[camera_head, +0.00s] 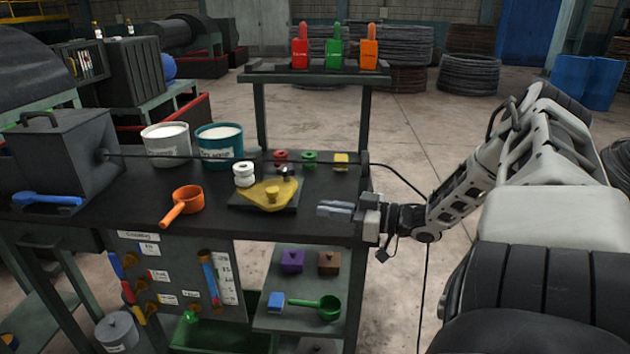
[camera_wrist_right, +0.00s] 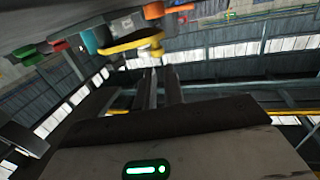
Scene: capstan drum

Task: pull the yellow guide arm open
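In the right wrist view the yellow guide arm (camera_wrist_right: 130,43) shows at the top, beyond the fingertips. My right gripper (camera_head: 325,208) is at the bench's right front, to the right of the guide arm and apart from it. In the wrist view its two fingers (camera_wrist_right: 160,72) stand a little apart with nothing between them. My left gripper is not in view.
An orange scoop (camera_head: 183,204) lies left of the guide arm. White (camera_head: 166,145) and teal (camera_head: 220,147) tubs stand behind. A dark cable (camera_head: 400,178) runs over the bench and off its right side. Red, green and yellow small parts sit at the back of the bench.

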